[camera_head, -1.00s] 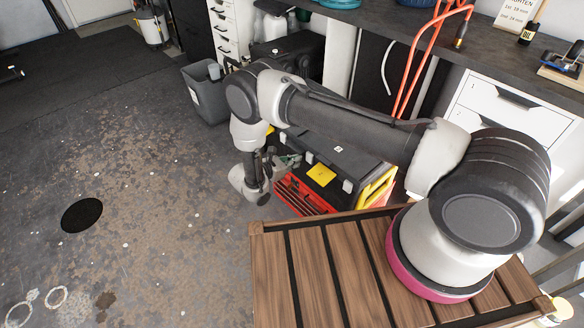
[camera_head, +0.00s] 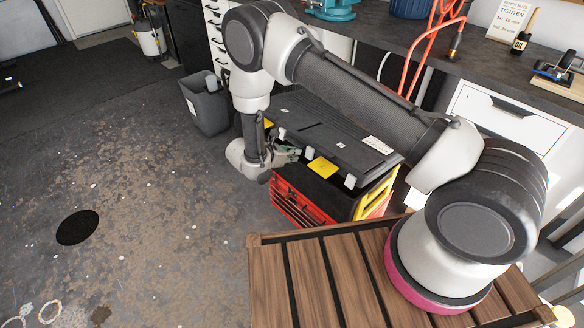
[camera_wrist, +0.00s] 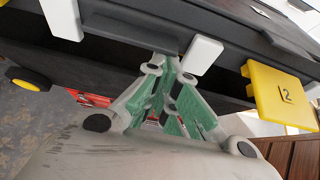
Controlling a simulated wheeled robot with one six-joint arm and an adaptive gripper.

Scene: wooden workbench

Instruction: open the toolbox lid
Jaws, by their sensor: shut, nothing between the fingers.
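The toolbox has a red body (camera_head: 300,203) with drawers, yellow side parts and a black lid (camera_head: 312,126). The lid's front edge appears raised, with a dark gap beneath it. White latches (camera_head: 350,181) and a yellow tag (camera_head: 321,167) are on that edge. My gripper (camera_head: 296,154) is at the front edge. In the wrist view my gripper's green-padded fingers (camera_wrist: 172,62) are shut and empty, reaching up to the lid's edge beside a white latch (camera_wrist: 203,55). Whether the tips touch the lid is unclear. The yellow tag (camera_wrist: 280,95) is to the right.
A workbench (camera_head: 430,60) with white drawers (camera_head: 510,118) stands behind the toolbox. A grey bin (camera_head: 206,105) is left of it. A slatted wooden surface (camera_head: 320,275) is in front. The floor to the left is mostly clear.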

